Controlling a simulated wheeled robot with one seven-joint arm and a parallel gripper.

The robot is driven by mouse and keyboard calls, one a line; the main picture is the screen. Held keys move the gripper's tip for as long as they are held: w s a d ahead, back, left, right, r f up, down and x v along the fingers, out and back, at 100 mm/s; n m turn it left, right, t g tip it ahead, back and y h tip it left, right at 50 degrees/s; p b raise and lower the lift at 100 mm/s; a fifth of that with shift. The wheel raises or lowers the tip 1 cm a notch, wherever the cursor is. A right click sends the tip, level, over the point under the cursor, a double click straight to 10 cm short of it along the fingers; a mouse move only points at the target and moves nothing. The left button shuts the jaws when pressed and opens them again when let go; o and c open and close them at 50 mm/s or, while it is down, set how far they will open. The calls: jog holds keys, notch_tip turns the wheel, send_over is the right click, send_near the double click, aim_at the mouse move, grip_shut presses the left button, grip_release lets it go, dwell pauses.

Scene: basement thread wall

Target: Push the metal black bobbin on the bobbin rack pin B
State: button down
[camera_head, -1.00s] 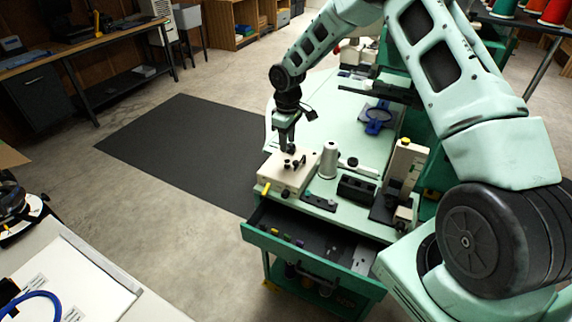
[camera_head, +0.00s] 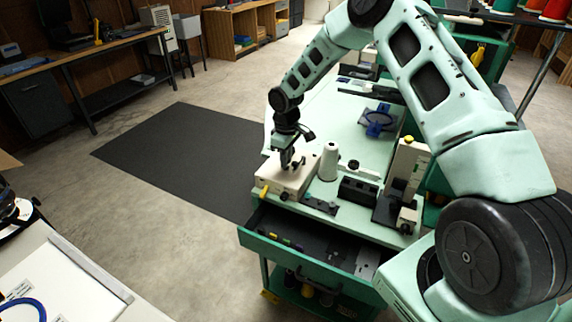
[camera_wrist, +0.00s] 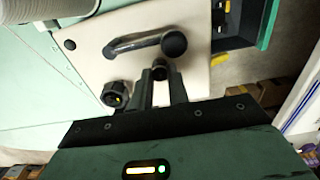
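My gripper (camera_head: 290,164) is low over a cream box (camera_head: 270,178) at the near left corner of the green bench. In the wrist view, the two dark fingers of my gripper (camera_wrist: 161,76) stand apart, with a gap between them. A small dark round thing (camera_wrist: 160,66) lies between the fingertips. It may be the black bobbin, but I cannot tell, nor whether the fingers touch it. A flat dark plate with small pins, perhaps the bobbin rack (camera_head: 321,205), lies to the right of the box. Its pin letters are too small to read.
A white thread cone (camera_head: 328,162) stands close to the right of my gripper. An open drawer (camera_head: 265,243) juts out below the bench front. A black block (camera_head: 357,190) stands farther right.

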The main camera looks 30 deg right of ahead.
jog(key=shift+r, duration=0.15)
dwell(0.3)
jog(key=shift+r+p, duration=1.25)
jog(key=shift+r, duration=0.35)
